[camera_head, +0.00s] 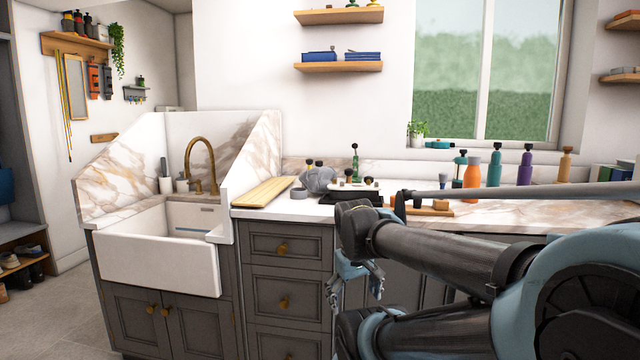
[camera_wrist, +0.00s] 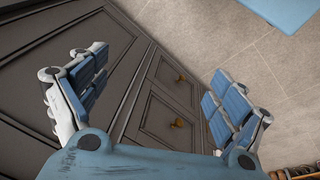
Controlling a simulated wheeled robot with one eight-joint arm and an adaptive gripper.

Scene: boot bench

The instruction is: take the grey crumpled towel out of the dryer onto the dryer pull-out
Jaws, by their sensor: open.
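I see no dryer, no dryer pull-out and nothing that is clearly the grey crumpled towel in either view. A grey rounded thing (camera_head: 318,180) lies on the counter; I cannot tell what it is. My gripper (camera_head: 356,286) hangs low in front of the dark grey cabinets, below the counter top. In the wrist view my gripper (camera_wrist: 160,65) has its blue-padded fingers wide apart, with nothing between them.
A white sink (camera_head: 160,258) stands left of the grey drawers (camera_head: 285,246). Bottles, including an orange one (camera_head: 472,178), line the back of the counter. A blue flat thing (camera_wrist: 275,10) lies on the tiled floor. Free floor (camera_head: 70,305) shows at left.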

